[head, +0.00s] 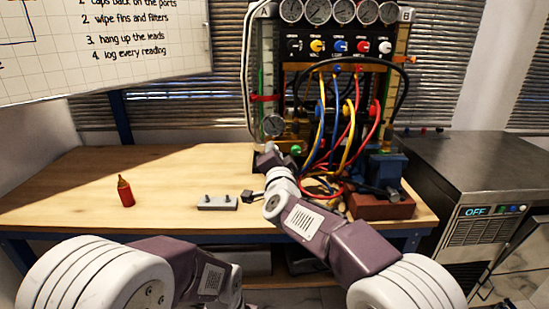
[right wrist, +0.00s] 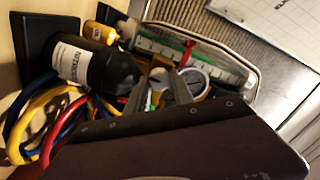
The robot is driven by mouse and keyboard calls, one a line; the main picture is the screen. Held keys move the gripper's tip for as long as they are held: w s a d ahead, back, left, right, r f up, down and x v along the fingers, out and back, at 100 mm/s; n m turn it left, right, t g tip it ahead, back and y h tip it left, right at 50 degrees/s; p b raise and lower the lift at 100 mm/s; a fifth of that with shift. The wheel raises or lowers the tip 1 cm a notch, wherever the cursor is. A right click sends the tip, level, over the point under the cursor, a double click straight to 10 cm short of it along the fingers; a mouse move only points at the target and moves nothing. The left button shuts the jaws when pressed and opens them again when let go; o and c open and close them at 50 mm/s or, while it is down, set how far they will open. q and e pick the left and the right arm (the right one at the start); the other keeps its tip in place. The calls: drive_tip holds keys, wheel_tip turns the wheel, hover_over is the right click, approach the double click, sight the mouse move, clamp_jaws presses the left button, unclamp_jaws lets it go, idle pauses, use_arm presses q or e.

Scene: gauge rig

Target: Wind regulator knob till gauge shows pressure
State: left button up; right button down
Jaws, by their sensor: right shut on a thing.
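The gauge rig (head: 335,75) stands at the back of the bench, with a row of dials on top and coloured knobs below. A small round gauge (head: 272,125) sits low on its left side; its needle is too small to read. My right gripper (head: 268,152) reaches in just below this gauge and is shut on the regulator knob, which it mostly hides. In the right wrist view, the gripper's fingers (right wrist: 171,93) close at the knob, beside the round gauge (right wrist: 196,78). My left arm is low at the front; its gripper is not in view.
Blue, yellow and red hoses (head: 345,125) hang right of my right arm. A red bottle (head: 125,192) and a grey block with pegs (head: 217,202) stand on the wooden bench (head: 70,190). A dark bottle (right wrist: 95,65) shows in the wrist view. A metal machine (head: 480,170) stands right.

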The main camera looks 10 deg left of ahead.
drive_tip(key=m+b, duration=0.1)
drive_tip(key=m, duration=0.3)
drive_tip(key=shift+f+m+b, duration=0.15)
drive_tip(key=shift+m+b, duration=0.15)
drive_tip(key=shift+b, duration=0.1)
drive_tip(key=shift+m, duration=0.3)
drive_tip(key=c, duration=1.1)
unclamp_jaws()
drive_tip(key=v, duration=0.9)
drive_tip(key=shift+b, duration=0.35)
